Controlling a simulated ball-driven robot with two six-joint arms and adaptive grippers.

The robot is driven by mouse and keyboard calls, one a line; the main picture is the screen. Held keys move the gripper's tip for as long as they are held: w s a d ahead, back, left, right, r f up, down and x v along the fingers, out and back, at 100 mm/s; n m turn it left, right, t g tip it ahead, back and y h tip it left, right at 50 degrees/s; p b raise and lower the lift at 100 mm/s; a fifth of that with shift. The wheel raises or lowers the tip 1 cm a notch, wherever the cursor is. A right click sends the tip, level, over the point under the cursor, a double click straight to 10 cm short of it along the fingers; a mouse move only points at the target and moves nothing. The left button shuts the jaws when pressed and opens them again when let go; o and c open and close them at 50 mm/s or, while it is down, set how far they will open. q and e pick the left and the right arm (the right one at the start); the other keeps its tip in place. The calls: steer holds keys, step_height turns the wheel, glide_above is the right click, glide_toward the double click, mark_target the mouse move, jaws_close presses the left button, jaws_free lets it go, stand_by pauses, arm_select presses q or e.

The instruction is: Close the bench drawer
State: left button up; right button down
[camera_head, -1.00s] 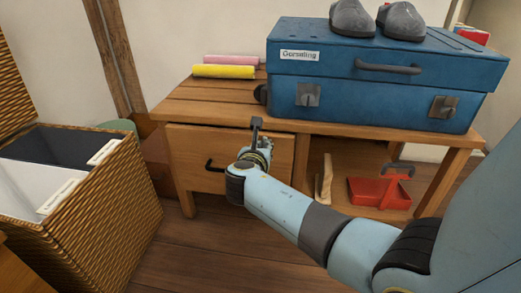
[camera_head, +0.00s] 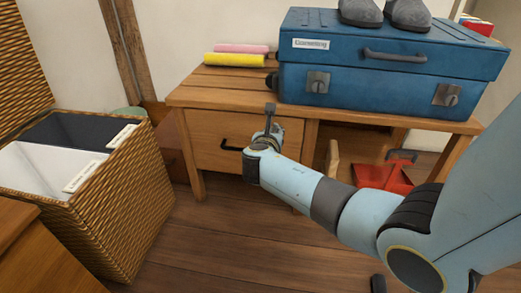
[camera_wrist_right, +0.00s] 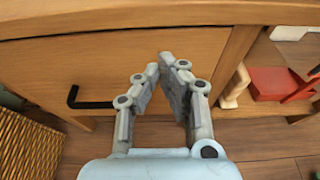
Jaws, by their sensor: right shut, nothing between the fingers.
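The wooden bench (camera_head: 190,97) has a drawer (camera_head: 208,133) at its left end, with a black bar handle (camera_head: 235,146). The drawer front looks about flush with the bench frame; a small gap would be hard to see. My right gripper (camera_head: 270,112) is at the drawer front, right of the handle. In the right wrist view its fingers (camera_wrist_right: 166,62) are shut and empty, pointing at the upper drawer front (camera_wrist_right: 60,65). I cannot tell whether they touch it. The handle also shows there, to their left (camera_wrist_right: 90,104). My left gripper is out of view.
A blue suitcase (camera_head: 390,85) with grey shoes (camera_head: 385,14) stands on the bench, beside pink (camera_head: 240,48) and yellow (camera_head: 234,60) rolls. A red dustpan (camera_head: 384,178) is under it. A wicker hamper (camera_head: 125,220) stands left. Floor before the drawer is clear.

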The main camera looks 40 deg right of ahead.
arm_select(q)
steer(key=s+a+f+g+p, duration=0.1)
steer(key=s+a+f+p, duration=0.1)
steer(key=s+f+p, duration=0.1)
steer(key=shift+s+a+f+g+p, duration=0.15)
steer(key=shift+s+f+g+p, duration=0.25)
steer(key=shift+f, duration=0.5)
arm_select(e)
steer(key=v, duration=1)
steer(key=shift+s, duration=0.2)
steer(key=shift+a, duration=0.1)
